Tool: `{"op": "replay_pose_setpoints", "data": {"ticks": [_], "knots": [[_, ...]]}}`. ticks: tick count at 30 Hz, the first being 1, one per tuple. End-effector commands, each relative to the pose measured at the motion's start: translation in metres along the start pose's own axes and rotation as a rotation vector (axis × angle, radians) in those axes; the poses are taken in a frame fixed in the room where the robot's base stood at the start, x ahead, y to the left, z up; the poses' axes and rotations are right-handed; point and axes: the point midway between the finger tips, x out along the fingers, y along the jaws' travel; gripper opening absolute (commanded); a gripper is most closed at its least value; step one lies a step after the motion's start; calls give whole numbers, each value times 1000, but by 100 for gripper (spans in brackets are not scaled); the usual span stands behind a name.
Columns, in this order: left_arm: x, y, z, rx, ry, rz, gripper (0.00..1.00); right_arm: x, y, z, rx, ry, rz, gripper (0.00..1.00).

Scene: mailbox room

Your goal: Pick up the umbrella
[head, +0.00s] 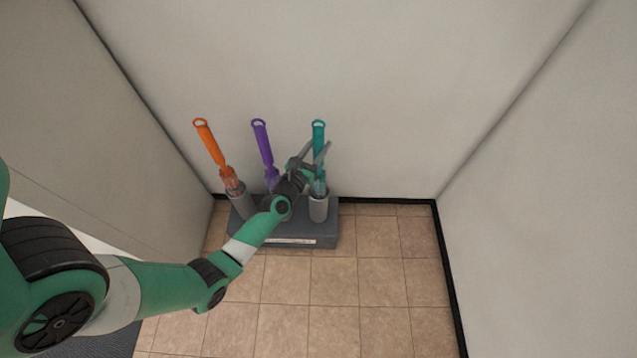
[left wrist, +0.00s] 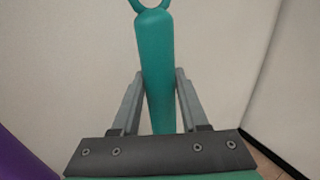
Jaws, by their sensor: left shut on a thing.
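A teal umbrella (head: 319,136) with a ring at the top of its handle stands upright in the right-hand holder of a grey stand (head: 327,234). My left gripper (head: 316,153) is shut on its handle. In the left wrist view, the teal handle (left wrist: 155,75) runs between the two fingers (left wrist: 158,92). The umbrella's lower end is inside the grey cup (head: 318,209). A purple umbrella (head: 262,142) stands in the middle, its lower part hidden behind my left arm. An orange umbrella (head: 210,141) leans in the left holder. My right gripper is not in view.
The stand is against the back wall (head: 390,100), with walls on the left and right. The tiled floor (head: 385,280) in front and to the right is clear. A purple shape (left wrist: 22,155) shows at the left edge of the left wrist view.

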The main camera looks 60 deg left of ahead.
Motion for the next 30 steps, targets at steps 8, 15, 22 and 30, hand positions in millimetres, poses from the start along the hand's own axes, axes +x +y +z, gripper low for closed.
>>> {"op": "replay_pose_setpoints", "data": {"ticks": [8, 15, 22, 30], "knots": [[0, 0, 0, -1, 0, 0, 0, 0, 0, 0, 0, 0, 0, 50], [0, 0, 3, -1, 0, 0, 0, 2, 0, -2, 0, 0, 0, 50], [0, 0, 30, -1, -1, 0, 0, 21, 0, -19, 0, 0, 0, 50], [0, 0, 94, -1, -2, 0, 0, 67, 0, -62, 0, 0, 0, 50]]}}
